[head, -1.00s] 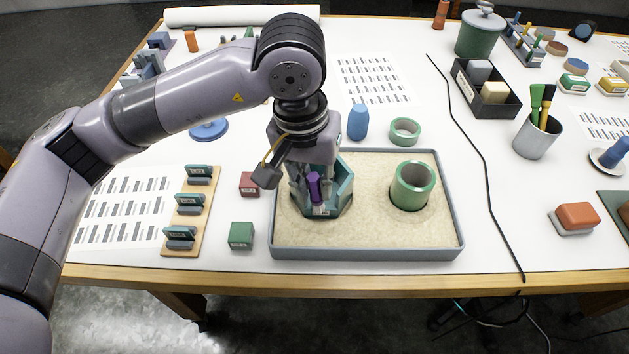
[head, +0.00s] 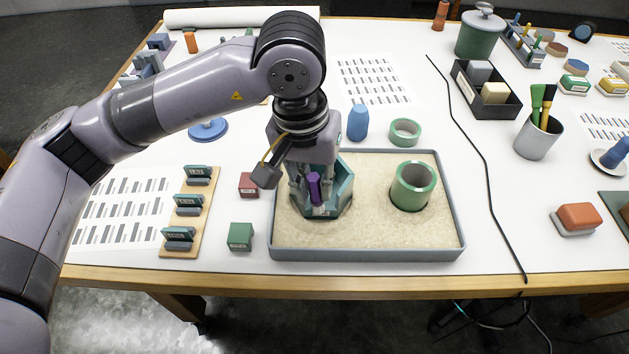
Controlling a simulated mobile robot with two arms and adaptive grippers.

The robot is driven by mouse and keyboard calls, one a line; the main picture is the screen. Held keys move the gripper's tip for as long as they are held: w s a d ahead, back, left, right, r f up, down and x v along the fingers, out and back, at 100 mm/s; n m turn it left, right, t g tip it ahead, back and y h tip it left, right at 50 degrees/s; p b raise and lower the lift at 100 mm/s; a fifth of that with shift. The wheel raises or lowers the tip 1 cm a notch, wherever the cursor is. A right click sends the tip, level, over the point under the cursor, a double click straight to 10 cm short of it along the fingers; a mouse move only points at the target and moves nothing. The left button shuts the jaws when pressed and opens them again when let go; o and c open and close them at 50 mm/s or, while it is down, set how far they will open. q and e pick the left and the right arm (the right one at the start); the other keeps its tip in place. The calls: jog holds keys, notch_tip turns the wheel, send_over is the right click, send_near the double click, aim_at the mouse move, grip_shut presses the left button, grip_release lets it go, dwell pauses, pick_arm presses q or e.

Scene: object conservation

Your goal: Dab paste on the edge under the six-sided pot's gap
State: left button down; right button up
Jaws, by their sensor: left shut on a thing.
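The six-sided teal pot (head: 345,190) stands in the left part of a sand tray (head: 370,254). My left gripper (head: 313,192) points down at the pot's left front side and covers much of it. It is shut on a purple stick-like tool (head: 315,187), held nearly upright with its lower end low by the pot's front wall. The gap and the edge under it are mostly hidden behind the gripper and tool; I cannot tell whether the tip touches. My right gripper is not in view.
A green round pot (head: 413,185) stands in the sand on the right. A green block (head: 240,236) and a dark red block (head: 249,185) lie left of the tray. A blue bottle (head: 358,122) and green ring (head: 404,131) stand behind it. A black cable (head: 470,130) runs to the right.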

pick_arm(q)
jog(key=shift+f, duration=0.1)
jog(key=shift+r, duration=0.75)
jog(key=shift+d+f+b, duration=0.2)
jog(key=shift+d+b, duration=0.1)
jog(key=shift+b, duration=0.15)
jog(key=shift+d+r, duration=0.1)
jog(key=shift+d, duration=0.15)
jog(key=shift+f+b, duration=0.6)
jog(key=shift+b, duration=0.2)
dwell(0.4)
jog(key=shift+f+b, duration=0.1)
jog(key=shift+b, duration=0.4)
dwell(1.2)
dwell(0.5)
